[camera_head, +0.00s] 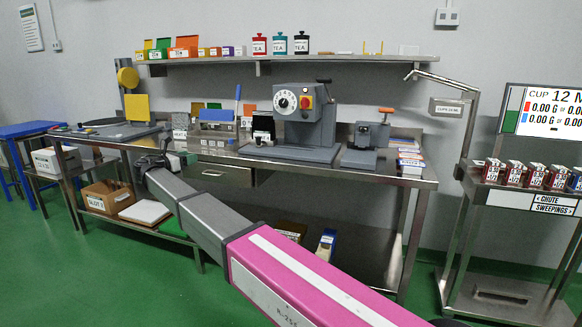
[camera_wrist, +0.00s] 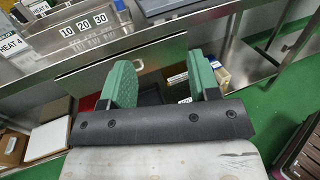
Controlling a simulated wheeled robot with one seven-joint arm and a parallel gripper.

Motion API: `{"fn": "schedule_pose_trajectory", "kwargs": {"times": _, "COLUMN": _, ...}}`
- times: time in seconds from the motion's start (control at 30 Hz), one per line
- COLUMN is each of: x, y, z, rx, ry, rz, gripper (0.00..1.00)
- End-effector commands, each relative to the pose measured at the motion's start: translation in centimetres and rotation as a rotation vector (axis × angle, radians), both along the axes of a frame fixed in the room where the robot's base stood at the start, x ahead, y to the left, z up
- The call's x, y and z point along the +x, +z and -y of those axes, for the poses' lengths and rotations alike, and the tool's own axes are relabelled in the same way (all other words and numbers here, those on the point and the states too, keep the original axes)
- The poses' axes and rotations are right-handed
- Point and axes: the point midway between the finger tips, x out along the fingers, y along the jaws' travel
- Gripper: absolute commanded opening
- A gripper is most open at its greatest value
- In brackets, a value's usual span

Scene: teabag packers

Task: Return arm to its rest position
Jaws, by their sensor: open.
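My gripper (camera_wrist: 157,82) is open and empty in the wrist view, with its two green fingers apart. Beyond the fingers are the front edge of the steel bench and a drawer (camera_wrist: 98,80). In the head view my arm stretches from the lower right to the left, and my gripper (camera_head: 182,158) is small at its far end, at the front edge of the workbench (camera_head: 300,172). Its fingertips are hard to make out there.
A large grey machine (camera_head: 304,116) and a smaller one (camera_head: 367,140) stand on the bench. Below are a cardboard box (camera_head: 105,196) and a white board (camera_head: 146,212). A cart (camera_head: 500,248) with small boxes stands at right. Green floor (camera_head: 160,285) is clear in front.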

Motion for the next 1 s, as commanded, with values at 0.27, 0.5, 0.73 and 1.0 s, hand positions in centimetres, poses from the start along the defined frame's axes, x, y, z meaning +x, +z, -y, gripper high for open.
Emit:
{"fn": "schedule_pose_trajectory", "kwargs": {"times": 0.27, "x": 0.5, "y": -1.6, "z": 2.5, "rx": 0.052, "ry": -0.016, "rz": -0.01, "gripper": 0.56}}
{"fn": "schedule_pose_trajectory", "kwargs": {"times": 0.5, "x": 1.2, "y": -4.3, "z": 6.4, "rx": 0.142, "ry": -0.045, "rz": -0.024, "gripper": 0.56}}
{"fn": "schedule_pose_trajectory", "kwargs": {"times": 0.73, "x": 1.6, "y": -8.4, "z": 12.6, "rx": 0.289, "ry": -0.104, "rz": -0.041, "gripper": 0.56}}
{"fn": "schedule_pose_trajectory", "kwargs": {"times": 1.0, "x": 0.4, "y": -16.9, "z": 25.9, "rx": 0.619, "ry": -0.284, "rz": -0.045, "gripper": 0.56}}
